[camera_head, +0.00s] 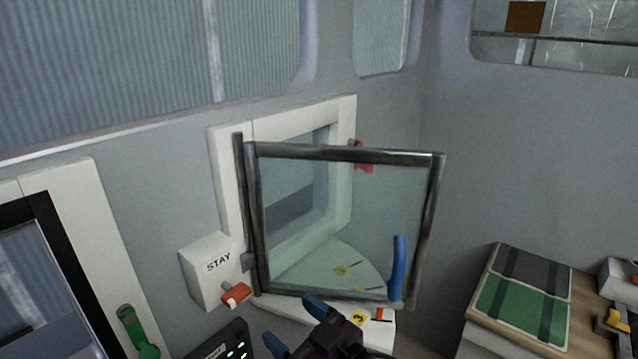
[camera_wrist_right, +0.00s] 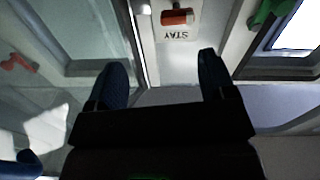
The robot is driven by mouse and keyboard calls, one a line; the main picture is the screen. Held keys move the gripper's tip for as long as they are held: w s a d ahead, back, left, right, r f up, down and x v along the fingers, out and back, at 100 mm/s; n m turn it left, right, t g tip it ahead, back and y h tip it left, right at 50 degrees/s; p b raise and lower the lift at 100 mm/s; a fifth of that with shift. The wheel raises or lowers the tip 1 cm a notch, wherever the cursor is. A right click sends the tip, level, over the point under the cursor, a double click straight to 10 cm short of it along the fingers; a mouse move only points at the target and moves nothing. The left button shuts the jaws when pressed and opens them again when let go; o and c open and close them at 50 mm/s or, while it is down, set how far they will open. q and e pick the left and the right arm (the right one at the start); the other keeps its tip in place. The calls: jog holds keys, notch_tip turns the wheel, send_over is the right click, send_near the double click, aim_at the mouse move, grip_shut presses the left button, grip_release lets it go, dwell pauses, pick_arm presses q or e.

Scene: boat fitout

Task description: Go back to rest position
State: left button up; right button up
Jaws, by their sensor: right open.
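My right gripper (camera_head: 296,326) is at the bottom middle of the head view, below the glass window panel (camera_head: 335,220). Its blue-tipped fingers are apart with nothing between them. In the right wrist view the gripper (camera_wrist_right: 156,82) also shows open and empty. The dark-framed panel stands swung out from the white window frame (camera_head: 226,170) and has a blue handle (camera_head: 398,268) on its right side. A white box marked STAY (camera_head: 208,270) with a red-orange lever (camera_head: 236,295) is left of the panel; it shows beyond the fingers in the wrist view. My left gripper is not in view.
A green handle (camera_head: 138,332) is at lower left, beside a dark-framed opening (camera_head: 50,225). A dark box with lit lights (camera_head: 222,341) lies near the right gripper. A wooden-topped counter with a green and grey mat (camera_head: 520,310) stands at right. Grey wall fills the space between.

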jog(key=w+d+f+m+t+h, duration=0.1)
jog(key=d+f+m+t+h, duration=0.15)
jog(key=d+f+h, duration=0.55)
jog(key=w+d+f+m+t+h, duration=0.15)
jog(key=d+f+m, duration=0.35)
jog(key=d, duration=0.6)
jog(key=s+d+f+m+g+h+b, duration=0.1)
jog(key=s+d+f+g+h, duration=0.3)
jog(key=s+d+f, duration=0.9)
notch_tip(320, 180, down, 3)
jog(key=shift+s+d+r+m, duration=0.1)
jog(key=shift+s+d+m, duration=0.05)
jog(key=shift+s+m, duration=0.8)
jog(key=shift+h, duration=0.25)
